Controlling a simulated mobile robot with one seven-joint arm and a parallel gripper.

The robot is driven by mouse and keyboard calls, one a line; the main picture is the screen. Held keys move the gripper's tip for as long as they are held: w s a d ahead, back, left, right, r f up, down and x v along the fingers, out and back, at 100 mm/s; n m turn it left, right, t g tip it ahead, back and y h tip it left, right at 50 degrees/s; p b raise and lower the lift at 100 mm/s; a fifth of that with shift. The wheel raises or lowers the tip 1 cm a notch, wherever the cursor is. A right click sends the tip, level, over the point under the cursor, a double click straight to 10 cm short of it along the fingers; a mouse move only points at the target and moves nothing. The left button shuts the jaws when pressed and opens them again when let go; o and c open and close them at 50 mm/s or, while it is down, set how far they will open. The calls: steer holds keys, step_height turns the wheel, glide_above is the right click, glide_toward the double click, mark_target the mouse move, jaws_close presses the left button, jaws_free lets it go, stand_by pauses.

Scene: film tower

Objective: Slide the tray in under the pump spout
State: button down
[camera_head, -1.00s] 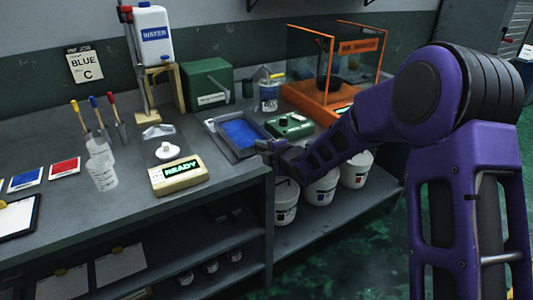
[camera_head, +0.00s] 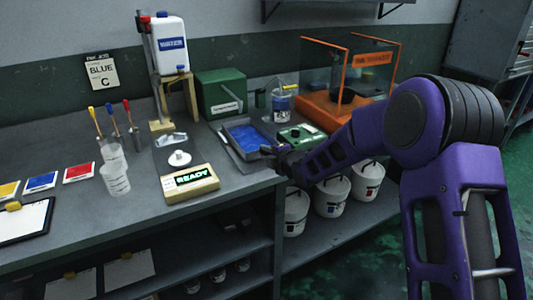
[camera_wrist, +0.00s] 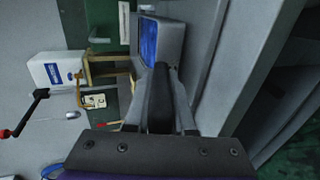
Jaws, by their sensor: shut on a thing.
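The grey tray (camera_head: 230,143) has a blue inside and lies flat on the bench, in front of the green box (camera_head: 220,93). My gripper (camera_head: 274,151) is at the tray's near right edge, low over the bench. In the wrist view my gripper (camera_wrist: 160,80) has its fingers closed at the end of the tray (camera_wrist: 177,32), whose blue inside shows beyond them. The exact contact is hidden in the head view. I cannot pick out the pump spout for sure; a white water jug (camera_head: 168,42) stands on a wooden stand behind and left of the tray.
A green device (camera_head: 303,137) sits close right of the tray, with the orange clear-walled case (camera_head: 345,85) behind. A scale reading READY (camera_head: 191,181) stands to the left. White buckets (camera_head: 332,195) stand on the lower shelf. The bench edge is close below my gripper.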

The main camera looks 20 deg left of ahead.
steer(key=c, duration=0.7)
jaws_free()
steer(key=shift+r, duration=0.1)
steer(key=shift+d, duration=0.1)
